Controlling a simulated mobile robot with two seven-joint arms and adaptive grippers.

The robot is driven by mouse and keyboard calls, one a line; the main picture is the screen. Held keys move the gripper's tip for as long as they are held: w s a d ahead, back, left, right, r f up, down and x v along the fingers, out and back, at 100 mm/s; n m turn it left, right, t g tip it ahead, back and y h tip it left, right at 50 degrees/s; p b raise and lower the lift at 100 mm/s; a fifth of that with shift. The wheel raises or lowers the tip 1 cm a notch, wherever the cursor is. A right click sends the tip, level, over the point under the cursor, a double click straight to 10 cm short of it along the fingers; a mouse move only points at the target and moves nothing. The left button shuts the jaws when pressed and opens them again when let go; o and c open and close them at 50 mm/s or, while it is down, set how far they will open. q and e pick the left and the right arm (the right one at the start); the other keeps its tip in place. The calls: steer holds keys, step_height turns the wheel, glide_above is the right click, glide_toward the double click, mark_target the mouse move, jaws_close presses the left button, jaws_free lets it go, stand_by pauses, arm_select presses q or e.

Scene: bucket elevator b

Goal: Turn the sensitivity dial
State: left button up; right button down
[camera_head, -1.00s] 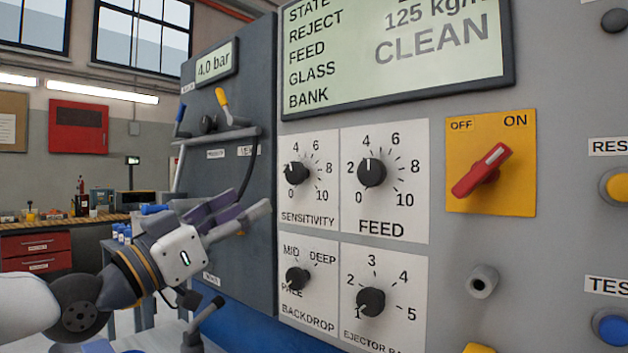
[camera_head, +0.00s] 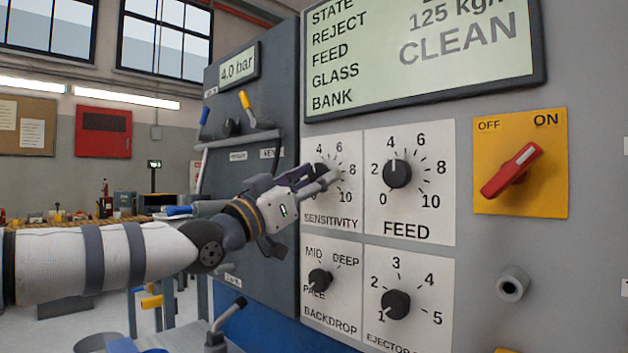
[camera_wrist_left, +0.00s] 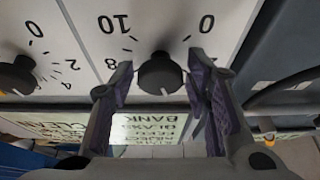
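The sensitivity dial (camera_head: 320,170) is a black round knob on a white plate marked 0 to 10. In the head view my left gripper (camera_head: 322,180) is in front of it and hides part of the knob and its scale. In the left wrist view, seen upside down, the sensitivity dial (camera_wrist_left: 160,74) lies between the two spread fingers, with a finger close on each side. The gripper is open; whether a finger touches the knob cannot be told. My right gripper is not in view.
The feed dial (camera_head: 397,173) is just right of it. The backdrop dial (camera_head: 320,280) and ejector dial (camera_head: 396,304) are below. A red switch (camera_head: 510,171) is farther right, under the display (camera_head: 420,50). A dark cabinet (camera_head: 245,215) stands left of the panel.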

arm_select(q)
steer(key=c, duration=0.6)
steer(key=shift+w+f+m+g+h+b, duration=0.1)
steer(key=shift+m+g+h+b, duration=0.3)
steer(key=shift+m, duration=0.5)
steer(key=m, duration=0.1)
steer(key=m+g, duration=0.1)
steer(key=m, duration=0.1)
steer(key=shift+r+h, duration=0.3)
steer(key=shift+h, duration=0.1)
steer(key=shift+w+a+m+g+h+p, duration=0.1)
steer(key=shift+m+g+h, duration=0.1)
steer(key=shift+m+g, duration=0.6)
steer(key=shift+s+m+g+h+p, duration=0.1)
steer(key=shift+m+g+h, duration=0.15)
steer(key=shift+m, duration=1.1)
steer(key=shift+w+a+m+g+h+p, duration=0.15)
steer(key=shift+m+g, duration=0.4)
steer(key=shift+m, duration=0.5)
steer(key=shift+d, duration=0.1)
steer(key=o, duration=1.1)
steer(key=shift+o, duration=0.2)
